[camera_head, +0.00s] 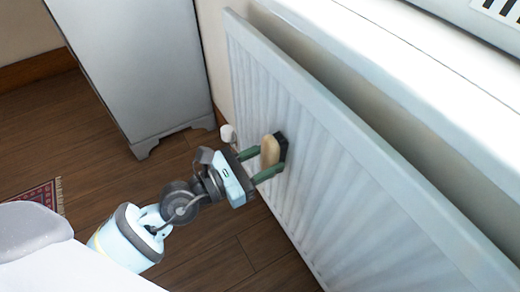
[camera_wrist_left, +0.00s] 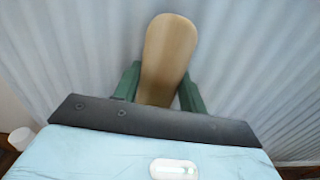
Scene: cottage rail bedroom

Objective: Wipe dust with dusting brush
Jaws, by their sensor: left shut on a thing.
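The dusting brush (camera_head: 270,151) has a tan wooden back and dark bristles. My left gripper (camera_head: 262,164) is shut on it, with one green finger on each side. The bristle side faces the white ribbed radiator (camera_head: 330,170) and appears to be at its front face; I cannot tell whether it touches. In the left wrist view the brush's wooden back (camera_wrist_left: 168,55) stands between the green fingers (camera_wrist_left: 160,88), with the radiator's ribs behind it. I cannot make out any dust on the radiator. My right gripper is not in view.
A white cabinet (camera_head: 140,60) stands at the back left. A white windowsill (camera_head: 420,70) runs above the radiator. A small white valve knob (camera_head: 228,133) sits at the radiator's far end. Wooden floor (camera_head: 215,245) and a red patterned rug (camera_head: 40,194) lie below.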

